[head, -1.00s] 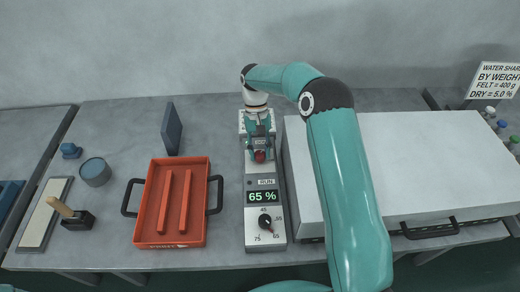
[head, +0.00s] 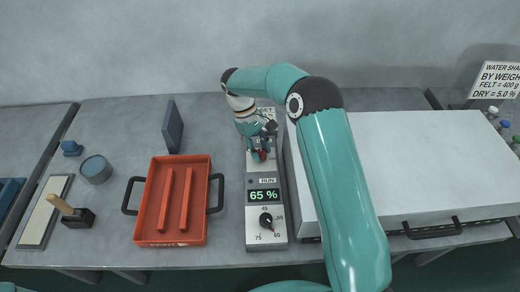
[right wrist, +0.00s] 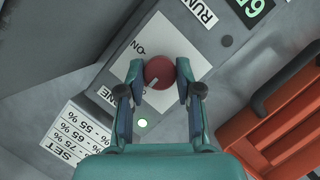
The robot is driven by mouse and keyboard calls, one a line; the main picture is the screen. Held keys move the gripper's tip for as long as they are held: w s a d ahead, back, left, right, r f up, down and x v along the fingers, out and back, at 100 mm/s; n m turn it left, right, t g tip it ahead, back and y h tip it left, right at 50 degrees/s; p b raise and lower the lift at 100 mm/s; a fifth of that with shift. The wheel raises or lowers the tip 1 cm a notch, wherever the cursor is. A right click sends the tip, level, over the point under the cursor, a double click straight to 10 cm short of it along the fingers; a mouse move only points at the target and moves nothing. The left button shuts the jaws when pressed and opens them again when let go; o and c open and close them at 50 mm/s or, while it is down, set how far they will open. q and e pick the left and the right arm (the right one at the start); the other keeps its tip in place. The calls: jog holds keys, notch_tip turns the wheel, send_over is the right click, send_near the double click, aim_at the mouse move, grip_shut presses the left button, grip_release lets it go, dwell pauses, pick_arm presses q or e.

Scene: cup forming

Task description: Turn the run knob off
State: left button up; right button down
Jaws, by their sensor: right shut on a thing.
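The red run knob (right wrist: 160,72) sits on a pale plate of the grey control panel (head: 252,215). A light mark on the knob points down-left in the right wrist view, away from the printed "ON" at its upper left. My right gripper (right wrist: 158,84) is shut on the knob, one finger on each side. In the head view the gripper (head: 260,150) partly hides the knob (head: 262,156). A small green lamp (right wrist: 142,122) is lit near the knob. The display (head: 263,195) reads 65 %. My left gripper is not in view.
A black dial (head: 266,220) is on the panel below the display. An orange tray (head: 150,200) with dark handles stands left of the panel. A large white-topped box (head: 410,160) stands close on its right. A dark upright block (head: 172,128) is behind the tray.

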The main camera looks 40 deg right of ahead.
dwell(0.4)
jog(key=c, duration=0.8)
grip_release()
jog(key=shift+v, duration=5.95)
jog(key=shift+f, duration=0.1)
